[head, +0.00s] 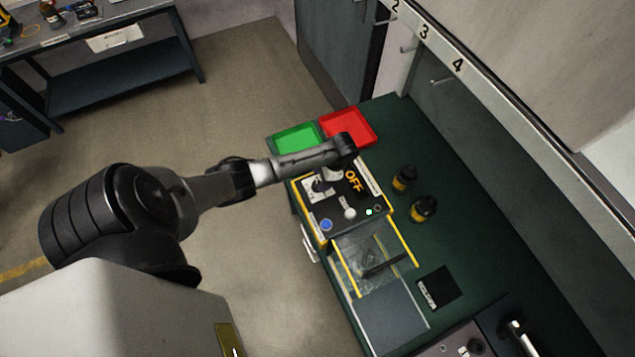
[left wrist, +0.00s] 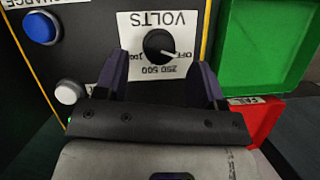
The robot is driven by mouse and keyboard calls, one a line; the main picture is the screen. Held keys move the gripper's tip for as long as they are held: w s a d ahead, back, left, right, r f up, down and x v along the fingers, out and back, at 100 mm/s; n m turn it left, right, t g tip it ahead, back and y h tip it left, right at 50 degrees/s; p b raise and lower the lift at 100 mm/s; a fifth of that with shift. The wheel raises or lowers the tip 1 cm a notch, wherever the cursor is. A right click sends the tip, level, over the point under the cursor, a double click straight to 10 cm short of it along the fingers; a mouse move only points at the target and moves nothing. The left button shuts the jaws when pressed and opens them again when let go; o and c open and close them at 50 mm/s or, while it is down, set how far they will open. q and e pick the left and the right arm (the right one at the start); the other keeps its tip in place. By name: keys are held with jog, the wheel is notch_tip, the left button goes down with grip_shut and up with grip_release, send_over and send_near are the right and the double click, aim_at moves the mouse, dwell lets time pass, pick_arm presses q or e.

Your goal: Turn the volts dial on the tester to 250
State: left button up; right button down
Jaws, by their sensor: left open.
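The tester (head: 335,222) is a yellow-edged box with a black top on the green bench, and its display (head: 354,181) reads OFF in yellow. In the left wrist view the black volts dial (left wrist: 157,43) sits on a white label with VOLTS upside down. Its white pointer line points right and slightly down, towards the OFF mark; 250 and 500 are printed below the dial in this view. My left gripper (left wrist: 160,80) is open, with its two fingers below and to either side of the dial. In the head view this gripper (head: 322,183) hangs over the tester. My right gripper is not seen.
A green tray (head: 296,138) and a red tray (head: 349,127) lie beyond the tester. A blue button (left wrist: 40,28) and a white button (left wrist: 68,92) are on its panel. Two black-and-yellow parts (head: 424,208) stand to its right. A clear cover (head: 372,262) lies in front.

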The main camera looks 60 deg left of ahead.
aim_at(317, 184)
pick_arm(q)
jog(key=shift+x, duration=1.85)
jog(key=shift+c, duration=0.2)
jog(key=c, duration=0.9)
